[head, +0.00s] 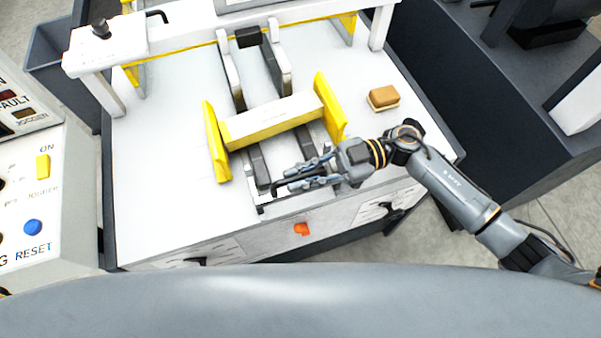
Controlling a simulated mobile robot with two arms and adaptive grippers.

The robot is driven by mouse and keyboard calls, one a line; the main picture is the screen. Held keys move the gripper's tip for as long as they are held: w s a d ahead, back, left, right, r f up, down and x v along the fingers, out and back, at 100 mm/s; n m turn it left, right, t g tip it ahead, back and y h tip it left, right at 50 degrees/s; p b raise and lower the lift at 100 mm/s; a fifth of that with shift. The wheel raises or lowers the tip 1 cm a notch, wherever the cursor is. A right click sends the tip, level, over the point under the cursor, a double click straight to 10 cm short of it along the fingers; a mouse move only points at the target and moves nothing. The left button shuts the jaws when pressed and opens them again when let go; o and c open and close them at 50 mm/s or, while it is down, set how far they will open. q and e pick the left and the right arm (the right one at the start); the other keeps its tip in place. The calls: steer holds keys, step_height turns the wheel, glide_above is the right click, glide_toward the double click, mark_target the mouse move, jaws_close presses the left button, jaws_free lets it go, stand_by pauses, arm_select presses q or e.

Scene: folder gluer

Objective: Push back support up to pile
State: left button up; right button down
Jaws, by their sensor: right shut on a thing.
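The pile (272,121) looks like a long cream block lying between two yellow side guides on the white machine table. In front of it, two dark rails run toward the table's front edge, where a low metal bracket with a dark bar, seemingly the back support (263,200), sits. A gap shows between this bracket and the pile. My right gripper (303,178) reaches in from the right, low over the rails, and is shut on the dark bar of the back support; its fingers hide part of it. My left gripper is not in view.
The left yellow guide (216,143) and right yellow guide (331,107) flank the pile. A brown-topped block (383,98) lies right of them. A white crossbeam (200,38) spans the back. A control panel (30,190) stands at left. The table's left side is clear.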

steer(key=shift+w, duration=0.1)
steer(key=w, duration=0.2)
steer(key=w+a+b, duration=0.1)
steer(key=shift+w+a, duration=0.1)
steer(key=shift+w, duration=0.3)
steer(key=c, duration=1.4)
jaws_free()
steer(key=shift+o, duration=0.2)
